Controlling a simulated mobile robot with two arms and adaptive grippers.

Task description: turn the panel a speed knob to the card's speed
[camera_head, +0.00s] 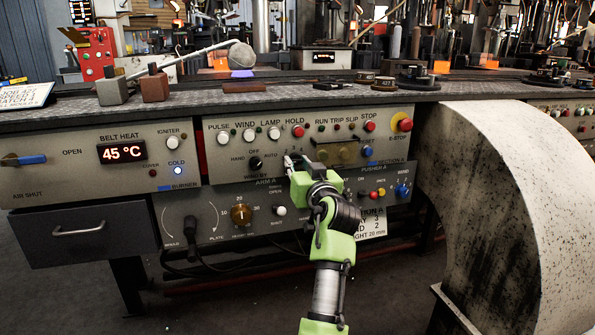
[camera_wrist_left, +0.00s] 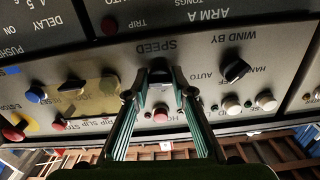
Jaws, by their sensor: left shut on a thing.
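My left gripper (camera_head: 298,162) reaches up to the grey control panel (camera_head: 222,170) from the front. In the left wrist view, which is upside down, its fingers (camera_wrist_left: 160,78) close at the speed knob (camera_wrist_left: 160,68), under the SPEED label. The fingers hide most of the knob, so its pointer setting cannot be read. A white card (camera_head: 22,92) stands on the bench at far left; its lines seem to read job 427, speed 1, batch 1, partly cut off. My right gripper is not in view.
The hand/off/auto wind switch (camera_head: 256,163) sits just left of my gripper. Red stop (camera_head: 370,127) and E-stop buttons (camera_head: 404,123) are to the right. Another card (camera_head: 372,224), partly behind my arm, hangs below. A large pale curved housing (camera_head: 510,200) blocks the right side.

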